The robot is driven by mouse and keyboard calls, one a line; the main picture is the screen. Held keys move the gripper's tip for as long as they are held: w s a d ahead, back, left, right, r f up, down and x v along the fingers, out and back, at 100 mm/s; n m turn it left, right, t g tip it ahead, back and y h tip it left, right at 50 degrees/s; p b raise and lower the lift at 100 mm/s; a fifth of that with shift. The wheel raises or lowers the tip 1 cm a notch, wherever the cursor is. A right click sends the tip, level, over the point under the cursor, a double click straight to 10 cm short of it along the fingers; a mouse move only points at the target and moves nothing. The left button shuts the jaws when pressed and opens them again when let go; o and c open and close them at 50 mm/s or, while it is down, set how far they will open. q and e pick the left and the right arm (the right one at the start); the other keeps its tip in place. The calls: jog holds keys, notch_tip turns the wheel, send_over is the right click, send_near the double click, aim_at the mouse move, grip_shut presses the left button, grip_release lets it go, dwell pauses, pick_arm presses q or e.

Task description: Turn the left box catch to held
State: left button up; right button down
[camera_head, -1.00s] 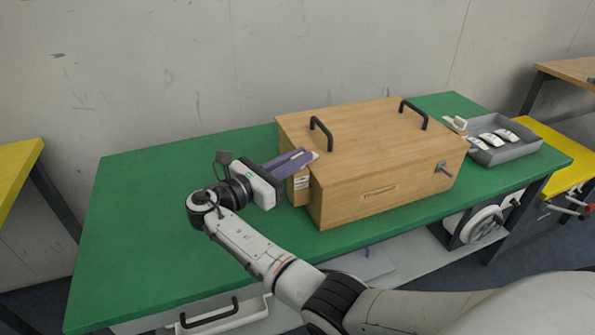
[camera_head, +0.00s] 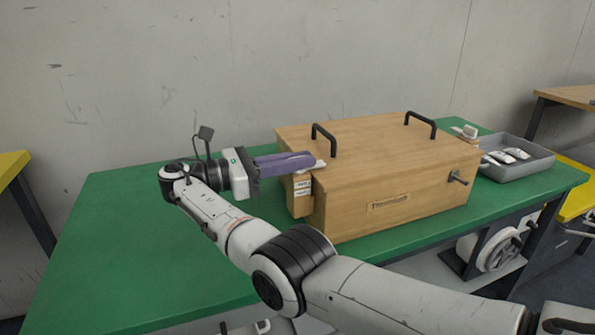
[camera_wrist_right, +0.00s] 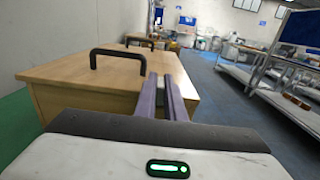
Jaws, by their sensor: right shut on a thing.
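A wooden box (camera_head: 390,175) with two black handles on its lid stands on the green table. My right gripper (camera_head: 314,162) is at the box's left end, its purple fingers pointing right along the top edge. It is shut on the left box catch (camera_head: 320,164), of which only a pale tip shows past the fingers. Below the fingertips is a wooden block with a white label (camera_head: 302,186). In the right wrist view my right gripper (camera_wrist_right: 163,82) shows its two fingers at the box edge, with a small gap between them. The catch's exact angle is hidden. My left gripper is out of view.
A similar pale catch (camera_head: 467,132) is at the box's far right end. A metal knob (camera_head: 456,178) sticks out at the front right. A grey tray (camera_head: 520,168) with white packets stands right of the box. The table's left part (camera_head: 110,240) is clear.

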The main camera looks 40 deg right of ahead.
pick_arm(q)
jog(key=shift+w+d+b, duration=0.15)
jog(key=shift+b, duration=0.15)
pick_arm(e)
jog(key=shift+g, duration=0.3)
jog(key=c, duration=1.8)
grip_release()
jog(key=shift+d, duration=0.1)
jog(key=shift+c, duration=0.2)
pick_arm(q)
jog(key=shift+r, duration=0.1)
